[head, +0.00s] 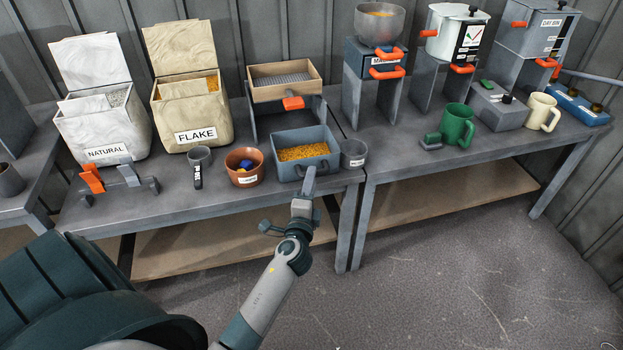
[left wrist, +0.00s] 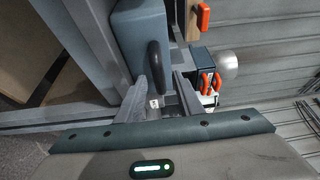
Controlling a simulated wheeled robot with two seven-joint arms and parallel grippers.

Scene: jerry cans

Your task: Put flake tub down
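The flake tub (head: 275,160) is a blue-grey open box filled with orange-yellow flakes. It appears to sit level on the bench near its front edge. My left gripper (head: 308,182) is close in front of the tub's near side. In the left wrist view, the tub's blue-grey wall (left wrist: 126,45) and dark handle (left wrist: 154,62) are at the fingertips. The fingers of my left gripper (left wrist: 168,80) stand apart with a gap between them; I cannot tell whether one touches the handle. My right gripper is not in view.
A copper pot (head: 243,170) stands left of the tub and a grey cup (head: 354,154) close on its right. A wooden-framed sieve (head: 284,80) is behind. The FLAKE sack bin (head: 190,105) stands at the back left.

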